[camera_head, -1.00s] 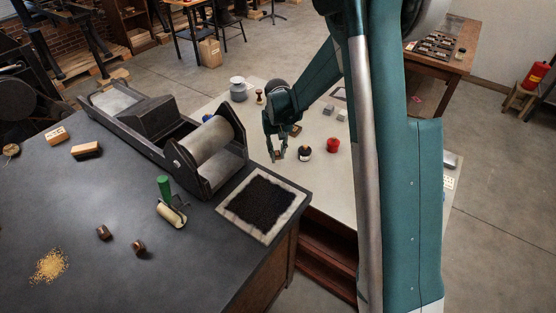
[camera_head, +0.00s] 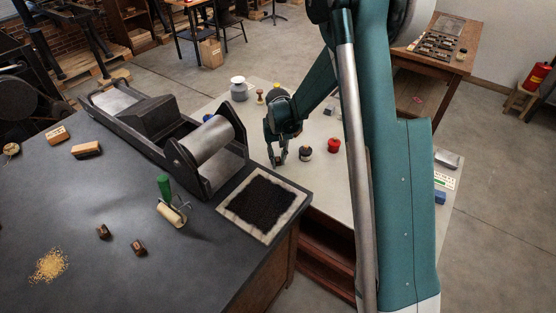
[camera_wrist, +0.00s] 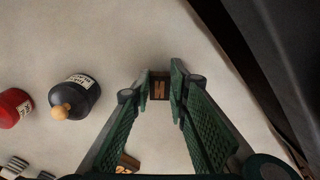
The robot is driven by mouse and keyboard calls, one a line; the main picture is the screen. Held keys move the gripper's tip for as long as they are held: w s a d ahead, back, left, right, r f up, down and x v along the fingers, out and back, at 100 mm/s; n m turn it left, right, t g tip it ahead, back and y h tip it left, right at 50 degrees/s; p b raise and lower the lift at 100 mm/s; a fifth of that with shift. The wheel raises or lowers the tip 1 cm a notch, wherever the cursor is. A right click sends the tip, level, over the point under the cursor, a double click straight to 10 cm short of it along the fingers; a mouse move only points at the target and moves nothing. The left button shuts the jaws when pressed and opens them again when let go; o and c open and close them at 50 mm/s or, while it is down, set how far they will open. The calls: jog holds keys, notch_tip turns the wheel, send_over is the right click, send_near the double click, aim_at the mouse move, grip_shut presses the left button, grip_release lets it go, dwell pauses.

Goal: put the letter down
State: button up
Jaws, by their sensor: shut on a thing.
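The letter is barely visible there. I cannot tell whether its underside touches the table. A second brown block (camera_wrist: 127,162) lies on the table, partly hidden behind my gripper in the wrist view.
A black jar (camera_head: 305,154) stands close right of my gripper, with a red jar (camera_head: 333,146) beyond it. The dark bench (camera_head: 225,265) holds a press (camera_head: 205,150), a roller (camera_head: 171,215) and an inked slab (camera_head: 262,205). The tabletop between gripper and bench edge looks bare.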

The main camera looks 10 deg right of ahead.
aim_at(278, 161)
jog(key=shift+f, duration=0.1)
jog(key=o, duration=0.7)
jog(key=shift+r+p, duration=0.65)
jog(key=shift+r, duration=5.5)
jog(key=shift+r, duration=0.1)
